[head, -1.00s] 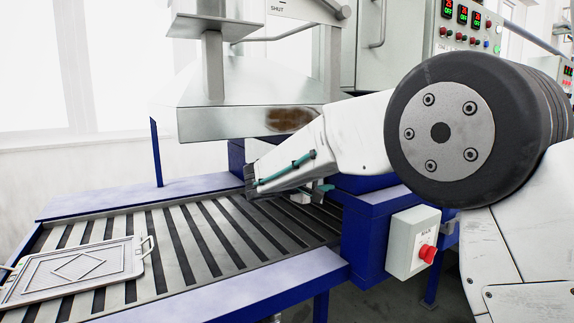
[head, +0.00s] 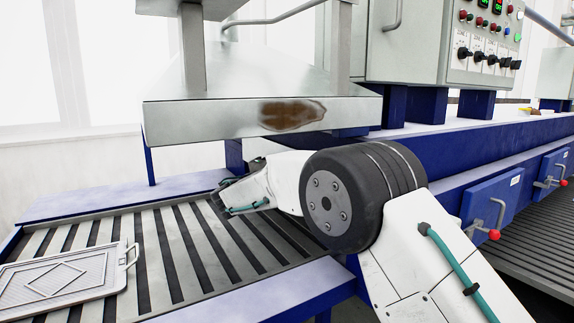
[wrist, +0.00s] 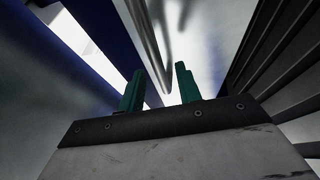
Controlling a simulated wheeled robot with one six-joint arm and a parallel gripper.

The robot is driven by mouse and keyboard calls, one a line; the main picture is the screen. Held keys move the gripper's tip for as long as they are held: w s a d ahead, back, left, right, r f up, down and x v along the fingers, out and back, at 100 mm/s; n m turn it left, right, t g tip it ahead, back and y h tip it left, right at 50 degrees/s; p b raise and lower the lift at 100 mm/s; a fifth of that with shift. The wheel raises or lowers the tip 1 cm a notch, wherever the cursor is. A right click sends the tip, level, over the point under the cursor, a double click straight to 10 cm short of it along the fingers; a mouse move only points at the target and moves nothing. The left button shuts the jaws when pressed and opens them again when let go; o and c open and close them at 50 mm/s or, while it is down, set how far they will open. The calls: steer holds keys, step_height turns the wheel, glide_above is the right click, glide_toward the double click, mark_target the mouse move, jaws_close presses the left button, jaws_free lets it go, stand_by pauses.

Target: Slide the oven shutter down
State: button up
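My gripper shows in the wrist view (wrist: 159,88) with its two teal fingers apart and nothing clearly held between them. A shiny metal edge (wrist: 150,40) runs behind the fingers; I cannot tell whether it belongs to the shutter. In the head view my arm reaches left, low over the slatted conveyor (head: 190,245), below the right part of the steel hood (head: 205,117). The fingers are too small and partly hidden there. I cannot pick out the oven shutter for certain in either view.
A flat metal tray (head: 55,284) with a diamond pattern lies on the slats at left. A control cabinet (head: 425,45) stands at the back right. Blue doors with red-knobbed handles (head: 490,200) line the blue frame at right. The middle slats are clear.

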steer(key=shift+x, duration=1.4)
jaws_close()
step_height(320, 180, down, 10)
steer(key=shift+s+f, duration=0.1)
steer(key=shift+f, duration=0.1)
steer(key=shift+c, duration=0.2)
jaws_free()
steer(key=shift+o, duration=0.2)
